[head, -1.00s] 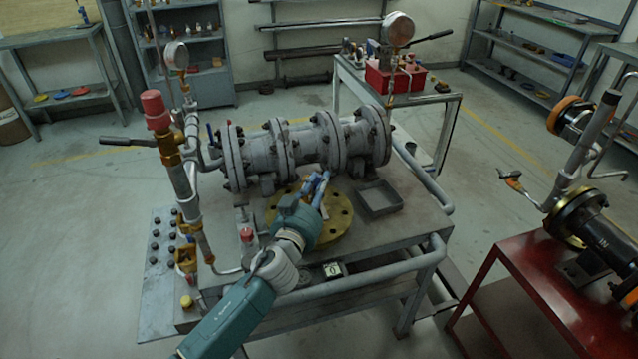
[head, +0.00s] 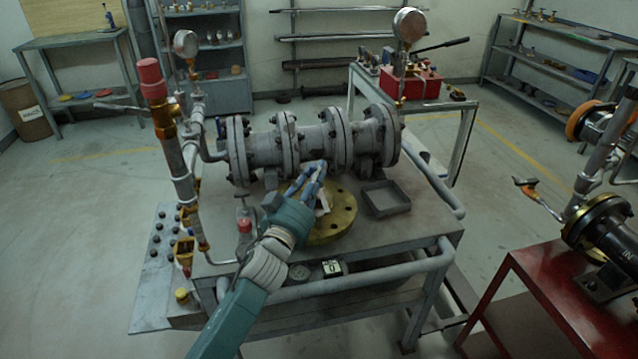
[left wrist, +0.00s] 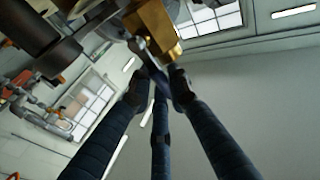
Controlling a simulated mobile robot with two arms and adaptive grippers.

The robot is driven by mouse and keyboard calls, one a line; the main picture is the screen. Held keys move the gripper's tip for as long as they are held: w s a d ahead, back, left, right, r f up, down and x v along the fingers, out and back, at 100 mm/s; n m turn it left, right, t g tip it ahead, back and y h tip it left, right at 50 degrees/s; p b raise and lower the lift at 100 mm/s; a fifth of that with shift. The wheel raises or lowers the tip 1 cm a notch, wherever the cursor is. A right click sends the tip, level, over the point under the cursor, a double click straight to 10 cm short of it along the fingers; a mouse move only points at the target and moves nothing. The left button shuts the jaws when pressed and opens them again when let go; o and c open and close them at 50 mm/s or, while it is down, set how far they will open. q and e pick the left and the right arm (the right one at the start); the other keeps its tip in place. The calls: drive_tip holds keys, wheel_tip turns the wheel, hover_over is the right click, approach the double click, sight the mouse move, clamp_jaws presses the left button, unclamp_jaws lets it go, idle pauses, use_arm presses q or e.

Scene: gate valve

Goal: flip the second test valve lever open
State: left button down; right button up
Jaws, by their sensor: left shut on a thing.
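My left gripper (head: 315,176) is in front of the grey flanged pipe assembly (head: 308,147), just above the yellow round flange (head: 335,222). In the left wrist view its dark fingers (left wrist: 158,82) are closed around a slim metal lever (left wrist: 149,58). The lever runs up to a brass valve body (left wrist: 156,28). The lever's far end is partly hidden between the fingers, and in the head view the fingers cover this small valve. My right gripper is not in view.
A riser pipe with a red cap (head: 149,72) stands at the left. A red table (head: 530,300) with another valve is at the right. Floor between is clear.

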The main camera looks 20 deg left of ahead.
use_arm(q)
drive_tip(key=shift+d, duration=0.1)
drive_tip(key=c, duration=1.6)
unclamp_jaws()
drive_tip(key=shift+s, duration=0.1)
drive_tip(key=shift+s+f, duration=0.15)
drive_tip(key=shift+s, duration=0.2)
drive_tip(key=s, duration=0.3)
drive_tip(key=s+f, duration=0.1)
drive_tip(key=s, duration=0.7)
drive_tip(key=shift+f, duration=0.3)
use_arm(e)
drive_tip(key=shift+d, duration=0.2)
